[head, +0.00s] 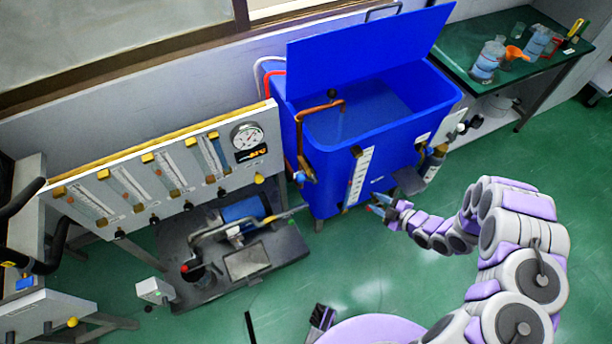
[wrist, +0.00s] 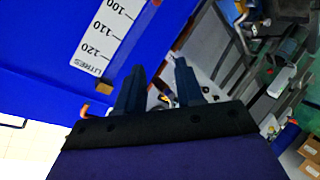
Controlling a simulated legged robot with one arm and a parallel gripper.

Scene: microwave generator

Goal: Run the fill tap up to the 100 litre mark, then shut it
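The blue tank (head: 397,150) stands against the wall with its lid raised. A copper fill pipe (head: 302,130) bends over its left rim, with an orange-brass tap part (head: 306,172) low on the left side. A faint streak hangs below the spout; I cannot tell if it is water running. A white litre scale (head: 359,177) is on the tank's front; 100, 110 and 120 show on the scale in the wrist view (wrist: 107,32). The water level against it is unreadable. My gripper (head: 380,204) is by the tank's lower front, its fingers (wrist: 158,88) apart and empty.
A panel of flow tubes with a gauge (head: 246,136) stands left of the tank, above a pump on a grey base (head: 246,262). A green bench (head: 510,68) with bottles is at back right. Grey fittings (head: 432,165) stick out at the tank's right.

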